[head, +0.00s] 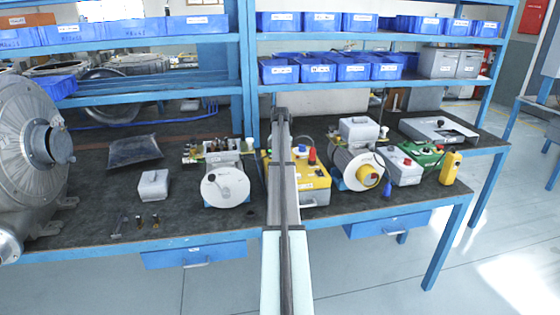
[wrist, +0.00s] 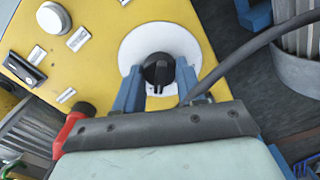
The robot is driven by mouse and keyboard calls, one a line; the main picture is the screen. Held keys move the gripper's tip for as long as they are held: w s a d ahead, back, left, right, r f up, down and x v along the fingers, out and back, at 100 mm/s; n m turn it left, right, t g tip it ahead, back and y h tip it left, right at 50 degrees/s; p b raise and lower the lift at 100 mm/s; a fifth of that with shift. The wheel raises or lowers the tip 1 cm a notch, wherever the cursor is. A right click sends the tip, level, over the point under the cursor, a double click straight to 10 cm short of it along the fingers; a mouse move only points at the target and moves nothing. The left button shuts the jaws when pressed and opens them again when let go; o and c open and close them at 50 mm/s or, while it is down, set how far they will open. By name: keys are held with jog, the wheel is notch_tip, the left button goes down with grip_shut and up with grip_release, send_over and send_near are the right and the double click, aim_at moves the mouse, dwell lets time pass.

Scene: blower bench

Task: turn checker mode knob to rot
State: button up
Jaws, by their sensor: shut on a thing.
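The checker is a yellow box (head: 316,192) on the bench, partly hidden behind my arm in the head view. Its yellow panel (wrist: 97,38) fills the upper left of the wrist view. The black mode knob (wrist: 159,68) sits on a white round dial plate (wrist: 137,45). My gripper (wrist: 157,92) has its two blue fingers on either side of the knob, shut on it. The dial's lettering cannot be read, so the knob's setting cannot be told. In the head view the fingertips are hidden behind my arm.
A grey round knob (wrist: 54,18) and a black switch (wrist: 24,70) are on the same panel. A red connector (wrist: 70,128) is close to my gripper's left side. A dark cable (wrist: 250,48) runs past on the right.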

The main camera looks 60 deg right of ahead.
jog(key=shift+m, duration=0.8)
jog(key=o, duration=1)
jog(key=shift+o, duration=0.2)
notch_tip(320, 180, up, 14)
jog(key=shift+f, duration=0.1)
dwell(0.4)
